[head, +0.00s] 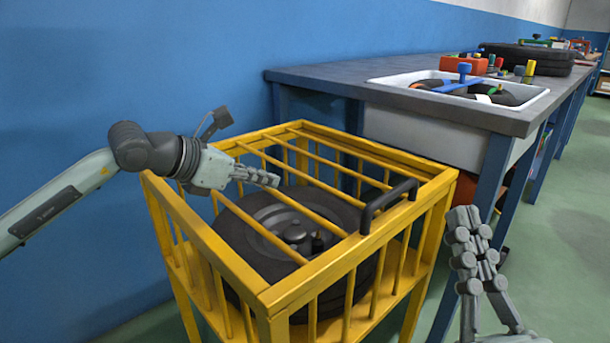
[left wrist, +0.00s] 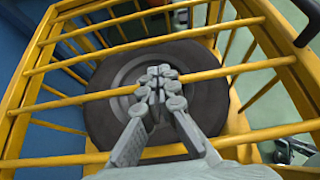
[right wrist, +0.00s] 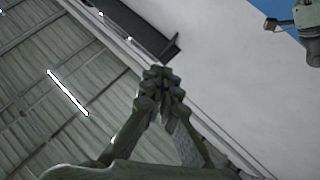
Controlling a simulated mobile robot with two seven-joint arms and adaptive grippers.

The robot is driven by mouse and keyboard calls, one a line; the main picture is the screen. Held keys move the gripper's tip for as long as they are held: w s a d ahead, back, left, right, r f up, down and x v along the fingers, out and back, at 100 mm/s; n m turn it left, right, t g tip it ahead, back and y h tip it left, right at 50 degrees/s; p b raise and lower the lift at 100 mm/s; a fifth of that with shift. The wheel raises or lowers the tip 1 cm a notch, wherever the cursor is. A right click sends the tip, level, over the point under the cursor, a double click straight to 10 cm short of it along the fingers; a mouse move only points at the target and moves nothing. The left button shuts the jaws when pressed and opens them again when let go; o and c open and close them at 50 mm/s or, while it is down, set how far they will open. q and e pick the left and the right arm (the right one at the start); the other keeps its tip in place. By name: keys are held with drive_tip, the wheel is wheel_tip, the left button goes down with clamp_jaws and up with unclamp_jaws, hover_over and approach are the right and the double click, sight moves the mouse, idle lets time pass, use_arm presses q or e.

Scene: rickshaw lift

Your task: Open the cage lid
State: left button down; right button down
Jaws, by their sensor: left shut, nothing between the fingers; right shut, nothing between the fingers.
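A yellow barred cage (head: 245,330) stands in front of me, with its barred lid (head: 330,255) lying closed on top. A black handle (head: 388,203) is fixed on the lid's front right edge; part of it shows at the top right of the left wrist view (left wrist: 308,32). A black tyre (head: 235,240) lies inside under the bars. My left gripper (head: 272,180) is shut and empty above the lid's bars, away from the handle. My right gripper (head: 470,220) is shut and empty, right of the cage and apart from the handle. The right wrist view shows no cage.
A blue workbench (head: 330,78) with a white sink (head: 440,128) stands behind and right of the cage. Tools and another tyre (head: 525,58) are on it. A blue wall (head: 60,80) is behind. Green floor (head: 565,250) is open at the right.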

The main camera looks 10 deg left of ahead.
use_arm(q)
drive_tip(key=x, duration=1)
use_arm(e)
drive_tip(key=shift+s+d+r+t, duration=0.2)
drive_tip(key=shift+s+r+t, duration=0.1)
drive_tip(key=shift+r+t, duration=0.1)
use_arm(q)
drive_tip(key=shift+r, duration=0.2)
